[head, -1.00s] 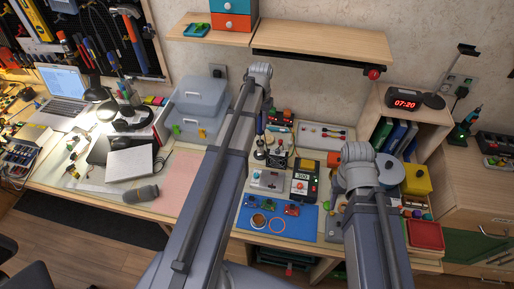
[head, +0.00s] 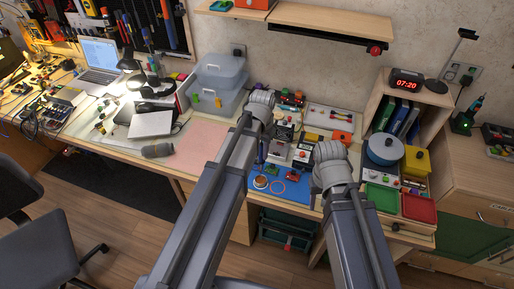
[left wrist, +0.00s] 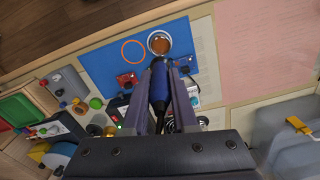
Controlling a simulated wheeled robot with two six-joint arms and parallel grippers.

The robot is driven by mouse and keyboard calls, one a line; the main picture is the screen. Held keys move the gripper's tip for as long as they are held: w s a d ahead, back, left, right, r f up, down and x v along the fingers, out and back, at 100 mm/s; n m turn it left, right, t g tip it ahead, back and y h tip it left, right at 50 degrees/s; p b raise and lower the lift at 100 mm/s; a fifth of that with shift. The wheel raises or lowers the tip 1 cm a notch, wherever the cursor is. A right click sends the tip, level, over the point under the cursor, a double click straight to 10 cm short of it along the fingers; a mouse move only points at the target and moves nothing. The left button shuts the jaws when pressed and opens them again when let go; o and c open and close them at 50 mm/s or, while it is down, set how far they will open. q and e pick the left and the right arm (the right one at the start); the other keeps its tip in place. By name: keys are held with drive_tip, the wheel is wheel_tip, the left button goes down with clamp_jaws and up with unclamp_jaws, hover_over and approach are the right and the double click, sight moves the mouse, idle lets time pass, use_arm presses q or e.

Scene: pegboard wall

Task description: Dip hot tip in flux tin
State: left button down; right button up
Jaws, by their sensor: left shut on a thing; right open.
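The flux tin (left wrist: 159,42) is a small round silver tin with brown flux, on a blue mat (left wrist: 108,55). It also shows in the head view (head: 261,182). My left gripper (left wrist: 163,72) is shut on the soldering iron (left wrist: 159,88), by its blue handle. In the left wrist view the iron points towards the tin; its tip is hard to make out, so I cannot tell whether it touches the flux. My right gripper (head: 330,158) is at the right of the mat, empty as far as I see, its fingers mostly hidden by its wrist.
An orange ring (left wrist: 133,51) and a red board (left wrist: 127,80) lie beside the tin. A red tray (head: 419,208) and a green tray (head: 381,197) stand to the right. The pink mat (head: 199,146) at the left is clear.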

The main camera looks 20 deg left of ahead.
sight(261, 162)
use_arm(q)
drive_tip(key=shift+f, duration=0.2)
drive_tip(key=shift+f+b, duration=2.3)
drive_tip(key=shift+b, duration=0.15)
drive_tip(key=shift+f+b, duration=0.6)
idle(1.0)
drive_tip(key=shift+r, duration=0.15)
wheel_tip(261, 162, up, 5)
drive_tip(key=p, duration=0.5)
